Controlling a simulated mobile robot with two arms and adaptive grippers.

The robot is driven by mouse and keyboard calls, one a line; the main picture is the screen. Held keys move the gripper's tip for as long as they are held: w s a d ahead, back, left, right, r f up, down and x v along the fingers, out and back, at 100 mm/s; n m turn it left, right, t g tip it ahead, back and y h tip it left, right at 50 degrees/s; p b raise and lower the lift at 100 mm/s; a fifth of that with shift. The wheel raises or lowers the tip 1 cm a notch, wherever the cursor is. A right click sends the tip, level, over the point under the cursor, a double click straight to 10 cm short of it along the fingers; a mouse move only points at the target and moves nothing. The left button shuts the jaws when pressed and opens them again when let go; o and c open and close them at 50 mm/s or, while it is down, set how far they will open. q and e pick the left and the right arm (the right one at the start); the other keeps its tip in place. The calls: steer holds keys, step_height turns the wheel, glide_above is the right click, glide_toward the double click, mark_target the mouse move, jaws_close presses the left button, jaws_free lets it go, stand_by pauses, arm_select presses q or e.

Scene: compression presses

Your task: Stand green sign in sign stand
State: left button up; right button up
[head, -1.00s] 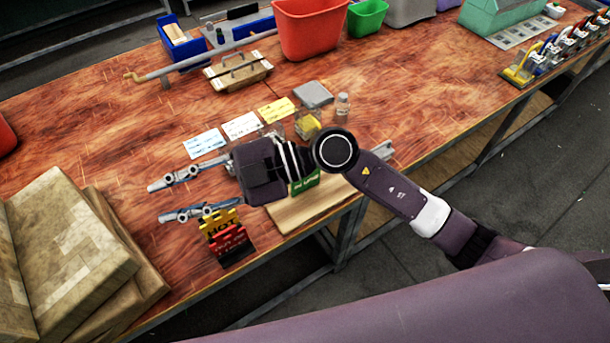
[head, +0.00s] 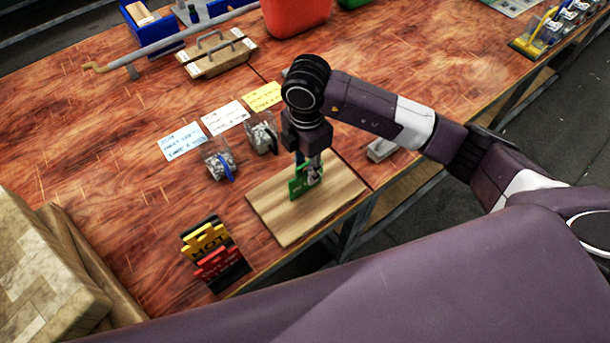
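The green sign (head: 297,184) is upright at the wooden board (head: 282,224), partly hidden by my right gripper. The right gripper (head: 313,178) points down with its fingertips at the sign's right part; I cannot tell whether they are closed on it. I also cannot tell whether the sign touches the board. The black sign stand (head: 232,277) is near the table's front edge, left of the board. It holds a yellow sign (head: 206,240) and a red sign (head: 217,265). My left gripper is not in view.
Clear containers of small parts (head: 219,163) and paper labels (head: 181,142) lie behind the board. Brown boxes (head: 45,275) are at the left. Bare table separates stand and board.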

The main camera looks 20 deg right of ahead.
mark_target(306, 191)
steer(key=f+p, duration=0.2)
steer(key=f, duration=0.1)
steer(key=shift+s+f, duration=0.15)
steer(key=shift+s, duration=0.05)
step_height(306, 191, down, 3)
steer(key=shift+r, duration=0.1)
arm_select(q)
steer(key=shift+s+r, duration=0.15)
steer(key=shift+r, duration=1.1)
arm_select(e)
jaws_close()
